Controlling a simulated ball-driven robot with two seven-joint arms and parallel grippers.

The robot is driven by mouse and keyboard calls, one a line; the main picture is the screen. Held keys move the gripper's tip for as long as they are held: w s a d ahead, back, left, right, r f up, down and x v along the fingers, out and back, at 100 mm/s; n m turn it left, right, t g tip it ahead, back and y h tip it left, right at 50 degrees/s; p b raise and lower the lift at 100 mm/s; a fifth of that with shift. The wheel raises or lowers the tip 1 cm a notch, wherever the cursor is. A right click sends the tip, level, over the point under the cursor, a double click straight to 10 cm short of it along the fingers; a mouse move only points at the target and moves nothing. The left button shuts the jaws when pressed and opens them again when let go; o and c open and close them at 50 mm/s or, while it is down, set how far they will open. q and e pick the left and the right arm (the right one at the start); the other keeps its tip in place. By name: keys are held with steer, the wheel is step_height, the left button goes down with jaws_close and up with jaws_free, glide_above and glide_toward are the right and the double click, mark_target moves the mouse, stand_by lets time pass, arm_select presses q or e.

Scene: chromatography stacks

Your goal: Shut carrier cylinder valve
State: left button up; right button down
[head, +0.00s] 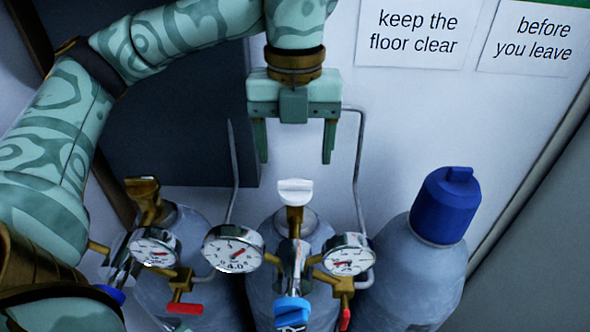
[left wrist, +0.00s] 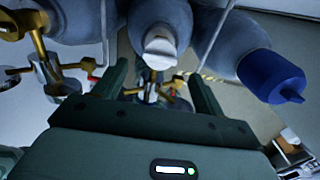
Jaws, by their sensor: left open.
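My left gripper (head: 295,158) is open and empty, pointing down above the middle cylinder (head: 262,287). Its fingers are spread on either side of the white valve knob (head: 295,191) in the head view, with a gap above the knob. In the left wrist view the white knob (left wrist: 159,50) shows just beyond and between the two open fingers (left wrist: 158,72). The left cylinder (head: 205,225) has a brass-coloured knob (head: 143,194). No label naming the carrier cylinder is readable. My right gripper is not in view.
Pressure gauges (head: 233,249) and a blue regulator knob (head: 291,311) sit in front of the middle cylinder. Thin grey pipes (head: 358,150) rise behind it. A blue-capped cylinder (head: 443,207) stands at the right. The wall behind carries paper signs (head: 415,32).

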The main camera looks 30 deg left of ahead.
mark_target(295, 182)
arm_select(q)
step_height(295, 182, down, 4)
steer(key=shift+s+d+f, duration=0.15)
steer(key=shift+f, duration=0.3)
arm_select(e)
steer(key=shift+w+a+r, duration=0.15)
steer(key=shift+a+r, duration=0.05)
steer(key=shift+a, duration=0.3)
arm_select(q)
steer(key=c, duration=1)
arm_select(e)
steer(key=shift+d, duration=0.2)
